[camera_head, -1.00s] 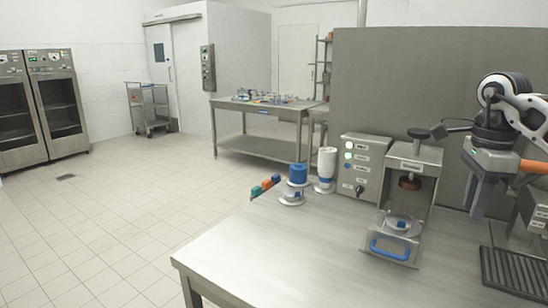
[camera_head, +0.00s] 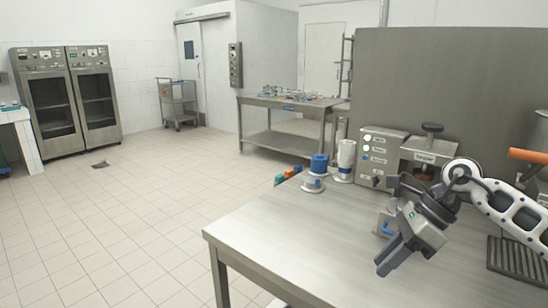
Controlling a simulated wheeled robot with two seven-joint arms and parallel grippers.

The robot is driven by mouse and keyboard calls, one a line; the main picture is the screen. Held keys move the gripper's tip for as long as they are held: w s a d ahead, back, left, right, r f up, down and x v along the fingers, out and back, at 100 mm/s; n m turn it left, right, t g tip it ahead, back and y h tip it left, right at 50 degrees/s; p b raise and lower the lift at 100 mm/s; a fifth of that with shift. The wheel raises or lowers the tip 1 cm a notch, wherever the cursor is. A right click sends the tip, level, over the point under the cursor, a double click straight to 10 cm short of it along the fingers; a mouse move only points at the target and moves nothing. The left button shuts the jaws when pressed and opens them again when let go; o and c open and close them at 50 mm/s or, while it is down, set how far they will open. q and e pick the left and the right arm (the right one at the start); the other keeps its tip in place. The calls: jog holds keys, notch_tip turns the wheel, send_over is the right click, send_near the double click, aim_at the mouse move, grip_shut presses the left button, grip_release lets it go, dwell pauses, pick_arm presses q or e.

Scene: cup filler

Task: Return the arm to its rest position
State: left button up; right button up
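My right arm comes in from the right edge over the steel table (camera_head: 270,230). Its dark grey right gripper (camera_head: 388,264) points down and to the left above the table, apart from other things as far as I can see. Nothing shows between its fingers, but I cannot tell whether they are open or shut. My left gripper is not in view.
A control box (camera_head: 378,155) with green lights stands by the press. A black grate (camera_head: 517,258) lies at right. The table's front left is clear.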

jog(key=s+a+f+m+t+y, duration=0.1)
jog(key=s+a+m+t+y, duration=0.15)
jog(key=a+m+y, duration=0.5)
jog(key=s+a+f+m+t+y, duration=0.1)
jog(key=s+a+m+y, duration=0.25)
jog(key=a, duration=0.75)
jog(key=s+d+f+n+t+h, duration=0.2)
jog(key=s+d+f+n+h, duration=0.2)
jog(key=f+n, duration=0.4)
jog(key=s+d+f+n+t+h, duration=0.2)
jog(key=s+f+n+h, duration=0.4)
jog(key=n, duration=0.9)
jog(key=s+d+f+n+t+h, duration=0.2)
jog(key=s+d+f+n+h, duration=0.3)
jog(key=f+n, duration=0.6)
jog(key=shift+d+f+n+t, duration=0.2)
jog(key=shift+d+n+t, duration=0.15)
jog(key=shift+n, duration=0.45)
